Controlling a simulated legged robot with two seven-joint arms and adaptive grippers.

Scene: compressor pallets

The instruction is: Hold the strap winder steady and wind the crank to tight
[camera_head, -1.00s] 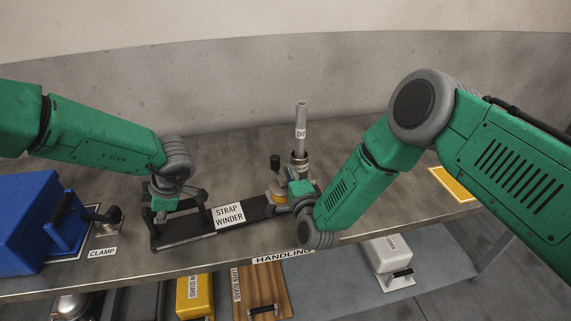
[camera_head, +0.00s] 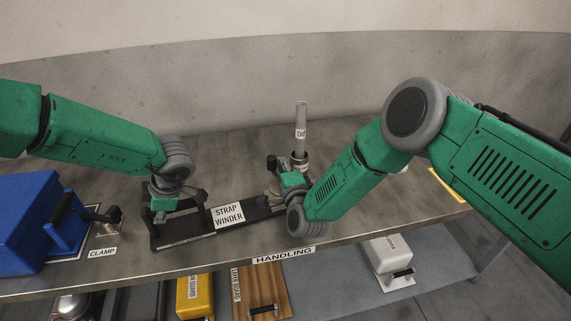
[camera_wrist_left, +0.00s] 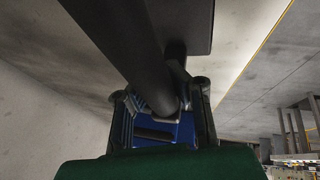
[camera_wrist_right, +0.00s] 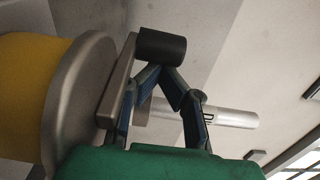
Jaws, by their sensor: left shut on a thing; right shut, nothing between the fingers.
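The strap winder (camera_head: 186,232) lies on the bench, a long black base with a white label and a black handle frame at its left end. My left gripper (camera_head: 163,204) is shut on the dark handle bar (camera_wrist_left: 130,50), which hides part of its fingers in the left wrist view. The winder's yellow drum (camera_wrist_right: 28,95) and grey side disc fill the left of the right wrist view. The grey crank arm (camera_wrist_right: 118,92) ends in a black knob (camera_wrist_right: 163,47), also visible in the head view (camera_head: 271,163). My right gripper (camera_wrist_right: 164,78) is shut and empty, its fingertips close to the knob; contact is unclear.
A grey upright cylinder (camera_head: 300,118) stands just behind the winder's right end. A blue case (camera_head: 30,215) and a clamp (camera_head: 112,215) are at the left. A lower shelf holds a yellow case (camera_head: 192,298), a wooden board (camera_head: 262,285) and a white box (camera_head: 388,255).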

